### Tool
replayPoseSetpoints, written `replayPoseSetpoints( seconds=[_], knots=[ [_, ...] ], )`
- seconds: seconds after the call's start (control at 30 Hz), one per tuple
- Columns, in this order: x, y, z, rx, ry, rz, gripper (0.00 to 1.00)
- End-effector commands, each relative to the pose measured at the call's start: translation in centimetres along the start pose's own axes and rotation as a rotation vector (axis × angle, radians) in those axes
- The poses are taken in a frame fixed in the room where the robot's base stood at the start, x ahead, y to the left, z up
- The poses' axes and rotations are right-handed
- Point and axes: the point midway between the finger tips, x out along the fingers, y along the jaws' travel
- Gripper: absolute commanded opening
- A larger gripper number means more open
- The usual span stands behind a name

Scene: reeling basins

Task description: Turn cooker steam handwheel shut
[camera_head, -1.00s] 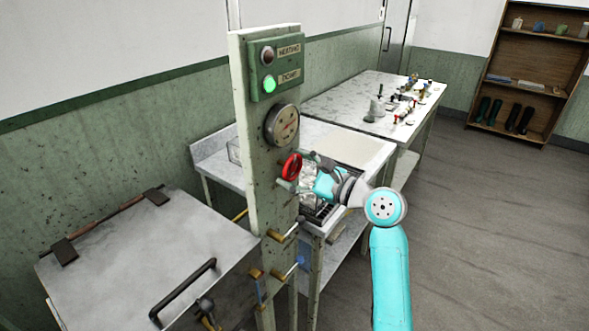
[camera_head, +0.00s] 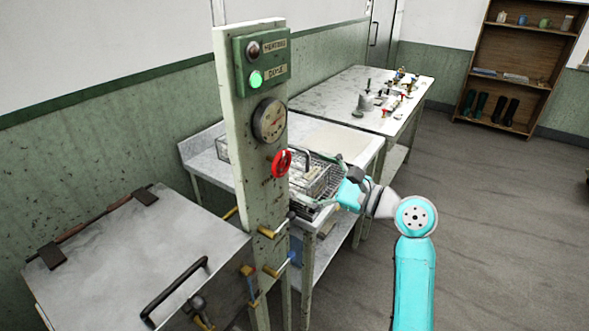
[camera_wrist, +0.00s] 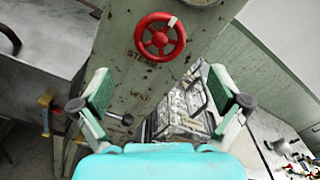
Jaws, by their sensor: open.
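The red steam handwheel (camera_head: 282,163) is mounted on the front of the upright pale panel post (camera_head: 240,200), below a round gauge (camera_head: 270,120). In the wrist view the handwheel (camera_wrist: 160,36) shows whole, with a white mark on its upper right rim and the word STEAM under it. My gripper (camera_head: 325,170) is to the right of the handwheel, apart from it. In the wrist view my gripper (camera_wrist: 168,95) has its two green-padded fingers spread wide with nothing between them, and the wheel lies beyond and above the fingertips.
A green box with a lit green lamp (camera_head: 255,79) tops the post. Lower valve levers (camera_head: 275,230) stick out of it. A metal lidded cooker (camera_head: 140,260) stands left. A wire basket (camera_head: 318,182) sits on the bench behind. Open floor (camera_head: 490,220) lies right.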

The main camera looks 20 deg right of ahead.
Motion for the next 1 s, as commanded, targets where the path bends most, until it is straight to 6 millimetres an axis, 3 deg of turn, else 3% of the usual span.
replayPoseSetpoints(
  seconds=[0.1, 0.3, 0.87, 1.0],
  knots=[
    [-2.0, -0.1, -0.1, -0.001, 0.002, -0.003, 0.99],
    [-3.7, 0.0, 0.0, 0.000, 0.001, -0.001, 0.99],
    [-3.9, 0.0, 0.0, 0.000, 0.000, 0.000, 0.99],
    [-3.9, 0.8, -0.8, -0.012, 0.012, -0.013, 0.99]
  ],
)
